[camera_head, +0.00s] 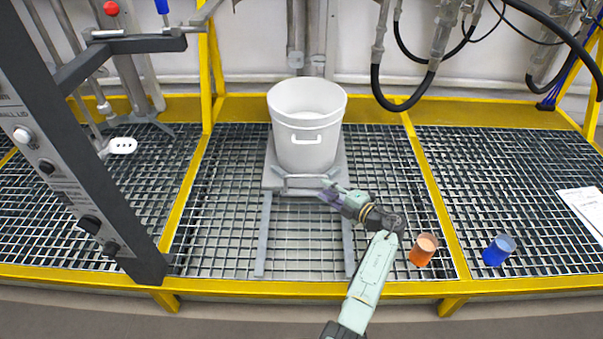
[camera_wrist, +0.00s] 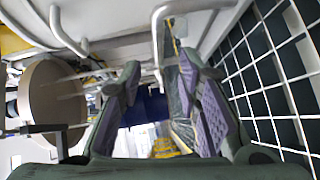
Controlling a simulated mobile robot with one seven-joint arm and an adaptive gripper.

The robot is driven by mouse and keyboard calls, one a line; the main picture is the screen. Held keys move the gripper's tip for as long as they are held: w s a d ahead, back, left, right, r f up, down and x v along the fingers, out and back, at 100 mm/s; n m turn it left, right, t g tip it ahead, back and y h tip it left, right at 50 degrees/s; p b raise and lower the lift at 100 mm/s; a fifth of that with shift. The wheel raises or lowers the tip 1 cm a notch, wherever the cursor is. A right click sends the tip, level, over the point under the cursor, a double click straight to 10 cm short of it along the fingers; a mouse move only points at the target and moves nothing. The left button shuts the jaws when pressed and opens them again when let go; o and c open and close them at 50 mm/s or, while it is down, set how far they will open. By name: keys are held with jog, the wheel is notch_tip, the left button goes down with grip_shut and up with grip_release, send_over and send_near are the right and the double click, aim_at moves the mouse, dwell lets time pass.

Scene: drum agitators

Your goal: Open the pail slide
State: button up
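The pail slide (camera_head: 272,182) is a grey plate on two rails on the grating, with a white pail (camera_head: 306,150) standing on it. Its bar handle (camera_head: 300,178) runs along the front edge. My gripper (camera_head: 332,194) is at the handle's right end in the head view. In the wrist view, my gripper (camera_wrist: 160,72) is open, its two fingers spread apart. A bent pale bar (camera_wrist: 157,40), apparently part of the handle, shows above and between the fingertips. I cannot tell whether either finger touches it.
An orange cup (camera_head: 423,250) and a blue cup (camera_head: 498,250) stand on the grating to the right of my arm. A control column (camera_head: 75,170) rises at the left. The rails (camera_head: 264,235) in front of the slide are clear on the left side.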

aim_at(305, 176)
jog(key=b+x, duration=0.6)
jog(key=x, duration=0.3)
jog(key=shift+w+a+f, duration=0.15)
jog(key=shift+w+a, duration=0.35)
jog(key=shift+w, duration=0.05)
jog(key=shift+c, duration=0.5)
grip_shut()
